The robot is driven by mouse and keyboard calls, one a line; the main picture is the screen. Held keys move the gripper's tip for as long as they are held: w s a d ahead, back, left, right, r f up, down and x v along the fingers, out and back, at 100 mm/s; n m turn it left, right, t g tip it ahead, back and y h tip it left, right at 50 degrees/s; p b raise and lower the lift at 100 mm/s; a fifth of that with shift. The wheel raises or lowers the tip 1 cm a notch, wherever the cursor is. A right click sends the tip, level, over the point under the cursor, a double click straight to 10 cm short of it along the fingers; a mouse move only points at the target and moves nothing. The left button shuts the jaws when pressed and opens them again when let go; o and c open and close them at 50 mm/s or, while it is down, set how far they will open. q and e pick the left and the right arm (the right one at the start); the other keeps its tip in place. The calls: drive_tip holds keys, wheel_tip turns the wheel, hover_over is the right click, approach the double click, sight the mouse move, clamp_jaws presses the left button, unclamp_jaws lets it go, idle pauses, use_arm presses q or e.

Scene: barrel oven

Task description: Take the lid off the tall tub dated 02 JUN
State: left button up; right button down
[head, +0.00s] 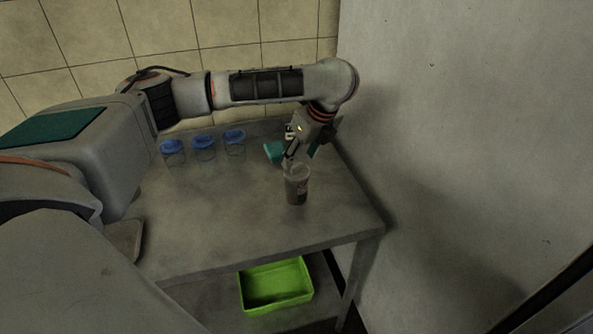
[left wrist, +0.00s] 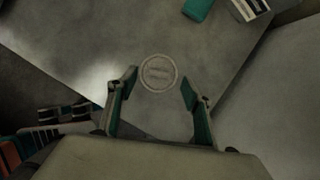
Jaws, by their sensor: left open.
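A tall tub (head: 297,188) with a brownish body and a pale top stands upright on the grey table; its label is too small to read a date. In the left wrist view its round pale lid (left wrist: 160,73) is seen from above, with faint, unreadable marks. My left gripper (head: 302,157) is just above the tub, pointing down. Its fingers are spread, and in the left wrist view the open gripper (left wrist: 159,84) has the lid centred slightly beyond the tips, with gaps on both sides. My right gripper is not in view.
Three clear jars with blue lids (head: 204,142) stand in a row at the back left. A teal object (head: 274,152) is close behind the tub. A green bin (head: 276,286) sits on the lower shelf. A wall (head: 450,130) bounds the right; the table front (head: 220,235) is clear.

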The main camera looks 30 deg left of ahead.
sight(296, 165)
use_arm(q)
drive_tip(key=x, duration=0.3)
drive_tip(key=shift+f, duration=0.2)
drive_tip(key=c, duration=0.8)
drive_tip(key=shift+c, duration=0.2)
drive_tip(key=shift+r, duration=0.2)
